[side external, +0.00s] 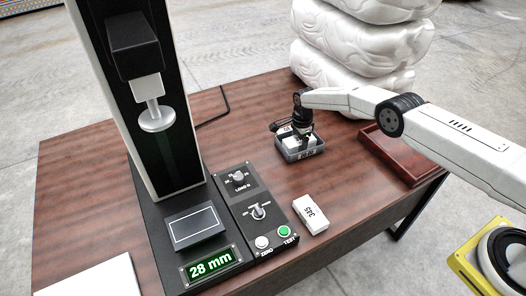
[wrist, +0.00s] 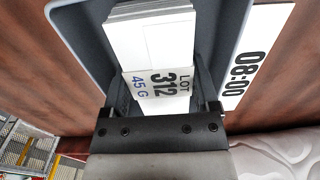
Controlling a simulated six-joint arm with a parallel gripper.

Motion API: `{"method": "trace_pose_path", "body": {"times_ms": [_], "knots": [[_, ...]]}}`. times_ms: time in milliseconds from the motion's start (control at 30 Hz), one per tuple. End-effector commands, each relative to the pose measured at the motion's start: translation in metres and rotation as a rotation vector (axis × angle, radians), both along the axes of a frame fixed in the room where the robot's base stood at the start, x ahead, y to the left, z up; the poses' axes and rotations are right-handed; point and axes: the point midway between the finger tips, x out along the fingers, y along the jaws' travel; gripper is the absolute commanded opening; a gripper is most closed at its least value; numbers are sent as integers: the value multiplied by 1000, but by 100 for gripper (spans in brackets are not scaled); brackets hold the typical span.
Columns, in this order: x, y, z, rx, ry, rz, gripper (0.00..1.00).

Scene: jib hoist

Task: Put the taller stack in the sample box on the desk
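The grey sample box (side external: 288,154) stands on the desk right of the black control panel; in the wrist view its wall (wrist: 88,50) surrounds a white stack. This stack (wrist: 150,40) has a label reading LOT 312, 45 G. In the side view its white part (side external: 299,143) shows inside the box. My gripper (wrist: 160,98) reaches down into the box, its dark fingers on either side of the stack. Whether they press on it or stand slightly apart is unclear. Another white stack (side external: 311,214), marked 345, lies on the desk in front of the box.
A tall black and white tester (side external: 165,150) with a 28 mm display (side external: 210,264) stands at left. The control panel (side external: 256,210) has knobs and buttons. A reddish-brown tray (side external: 405,155) lies at right, white wrapped bulk (side external: 355,60) stands behind, and a white sheet (side external: 90,280) lies front left.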

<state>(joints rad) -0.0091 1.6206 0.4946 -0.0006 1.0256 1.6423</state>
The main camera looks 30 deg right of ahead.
Motion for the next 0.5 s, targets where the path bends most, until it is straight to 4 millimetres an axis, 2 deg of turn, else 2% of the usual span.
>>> {"method": "trace_pose_path", "body": {"times_ms": [33, 67, 500], "knots": [[0, 0, 0, 0, 0, 0, 95], [0, 0, 0, 0, 0, 0, 100], [0, 0, 3, 0, 0, 0, 100]]}}
